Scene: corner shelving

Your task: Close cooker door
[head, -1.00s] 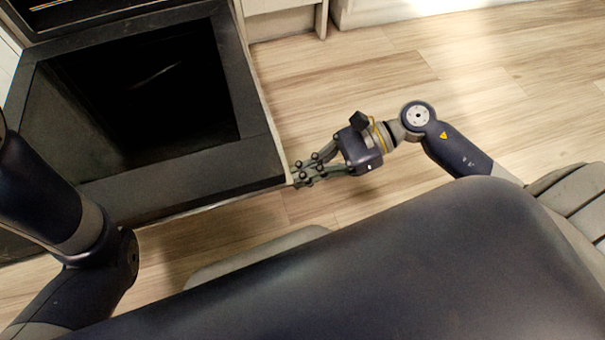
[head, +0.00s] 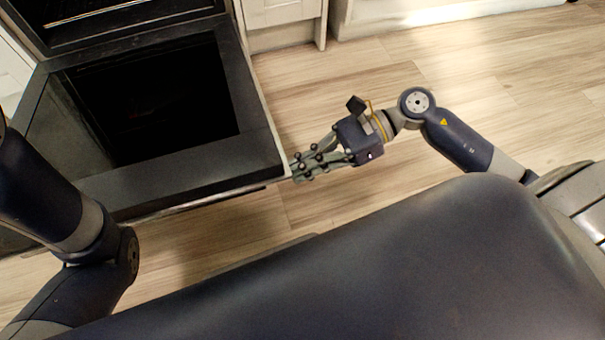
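The cooker door (head: 200,176) is folded down open at the left of the head view, with a dark glass panel in a grey frame. The cooker's cavity (head: 75,12) shows at the top left, with a rack edge inside. My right gripper (head: 297,170) is at the door's near right corner, its fingertips touching or very close to the edge. Its fingers look close together, but whether they grip the edge I cannot tell. My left arm crosses the door's left side; its gripper is out of the picture.
White cabinets (head: 285,14) stand right of the cooker along the back. The wooden floor (head: 400,60) is clear to the right of the door. My own body fills the bottom of the view.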

